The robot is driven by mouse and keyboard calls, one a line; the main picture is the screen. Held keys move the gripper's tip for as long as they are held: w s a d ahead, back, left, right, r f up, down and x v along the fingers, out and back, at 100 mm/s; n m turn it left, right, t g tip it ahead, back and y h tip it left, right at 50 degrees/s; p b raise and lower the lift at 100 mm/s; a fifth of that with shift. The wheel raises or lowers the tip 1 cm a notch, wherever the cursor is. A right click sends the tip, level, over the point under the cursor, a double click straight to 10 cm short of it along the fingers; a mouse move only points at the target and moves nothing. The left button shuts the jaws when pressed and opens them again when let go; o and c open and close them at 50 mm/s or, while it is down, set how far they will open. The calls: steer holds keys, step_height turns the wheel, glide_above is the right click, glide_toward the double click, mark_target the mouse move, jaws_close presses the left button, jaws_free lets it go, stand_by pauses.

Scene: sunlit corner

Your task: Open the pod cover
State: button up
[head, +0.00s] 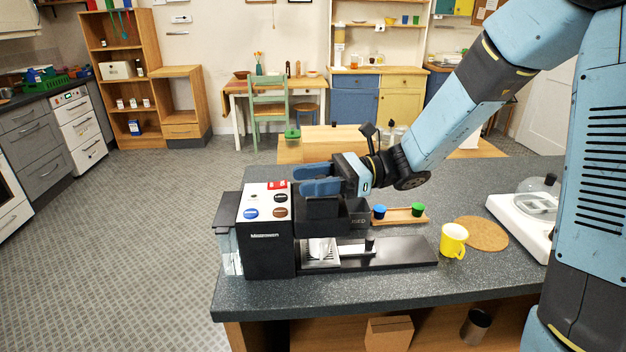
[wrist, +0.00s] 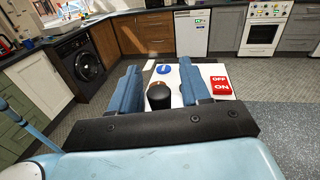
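The coffee machine (head: 268,258) stands on the dark counter, with a white button panel (head: 265,203) on top. My gripper (head: 312,179) is over the machine's right part, just above a black head section (head: 320,208). In the wrist view, my gripper (wrist: 160,85) has its two blue fingers apart. A black rounded knob (wrist: 158,98) shows between them, with clear gaps on both sides. I cannot tell whether this knob belongs to the pod cover, and the cover's outline is hidden under my gripper. The red OFF/ON switch (wrist: 220,85) lies right of the fingers.
A black bin marked USED (head: 358,216) sits right of the machine head. A wooden tray (head: 399,217) with a blue pod and a green pod, a yellow mug (head: 453,240) and a cork mat (head: 481,233) are further right. A white scale-like device (head: 522,222) stands at the far right.

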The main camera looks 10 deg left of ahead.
jaws_close()
stand_by(0.4)
